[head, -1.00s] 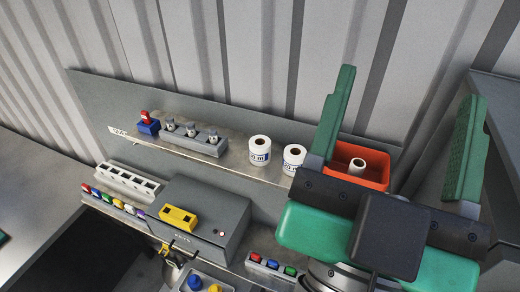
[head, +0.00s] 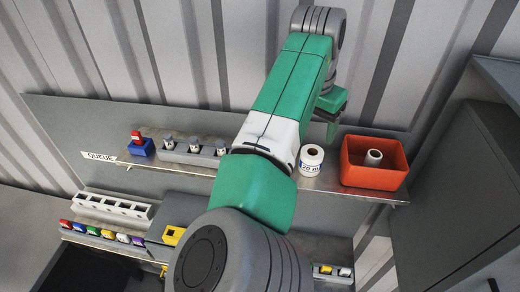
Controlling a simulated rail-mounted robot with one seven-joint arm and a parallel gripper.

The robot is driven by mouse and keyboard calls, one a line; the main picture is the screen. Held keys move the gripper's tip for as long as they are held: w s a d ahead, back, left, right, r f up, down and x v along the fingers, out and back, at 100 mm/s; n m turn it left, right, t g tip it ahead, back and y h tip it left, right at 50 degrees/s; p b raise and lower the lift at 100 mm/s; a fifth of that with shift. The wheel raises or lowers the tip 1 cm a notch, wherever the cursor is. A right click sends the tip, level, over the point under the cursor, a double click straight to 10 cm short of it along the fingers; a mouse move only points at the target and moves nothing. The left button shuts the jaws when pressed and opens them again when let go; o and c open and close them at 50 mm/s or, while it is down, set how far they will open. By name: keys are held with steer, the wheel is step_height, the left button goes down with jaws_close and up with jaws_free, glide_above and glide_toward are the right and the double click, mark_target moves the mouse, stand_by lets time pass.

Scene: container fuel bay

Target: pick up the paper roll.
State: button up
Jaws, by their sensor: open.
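A white paper roll (head: 312,161) with blue print stands upright on the shelf, just left of the orange bin (head: 373,181). The bin holds a small pale upright tube or post (head: 373,158). A second paper roll is not visible now; my arm covers the shelf to the left of the visible roll. My gripper (head: 331,120) points down over the shelf, above and behind the visible roll in the picture. It is open and seen from the side, with its green fingers partly hidden. Nothing shows between them, and it appears apart from the roll.
The narrow shelf (head: 350,187) also carries a grey holder with several small bottles (head: 194,150) and a blue block with a red top (head: 141,145). A row of coloured items (head: 105,234) lies below at left. A dark cabinet (head: 450,190) stands close on the right.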

steer(key=shift+n+g+y, duration=0.6)
steer(key=shift+n+g, duration=0.1)
steer(key=shift+n, duration=0.1)
steer(key=shift+s+a+f, duration=0.2)
steer(key=shift+a+f, duration=0.25)
steer(key=shift+a, duration=0.9)
steer(key=shift+s+a+f, duration=0.2)
steer(key=shift+a+f, duration=0.25)
steer(key=shift+a, duration=0.9)
steer(key=shift+s+a+f, duration=0.2)
steer(key=shift+a+f, duration=0.25)
steer(key=shift+a, duration=0.9)
steer(key=shift+s+d+f+p, duration=0.1)
steer(key=shift+f+p, duration=0.5)
steer(key=shift+f, duration=0.7)
steer(key=shift+s+d+f+p, duration=0.1)
steer(key=shift+f+p, duration=0.45)
steer(key=shift+f, duration=0.75)
steer(key=c, duration=1.1)
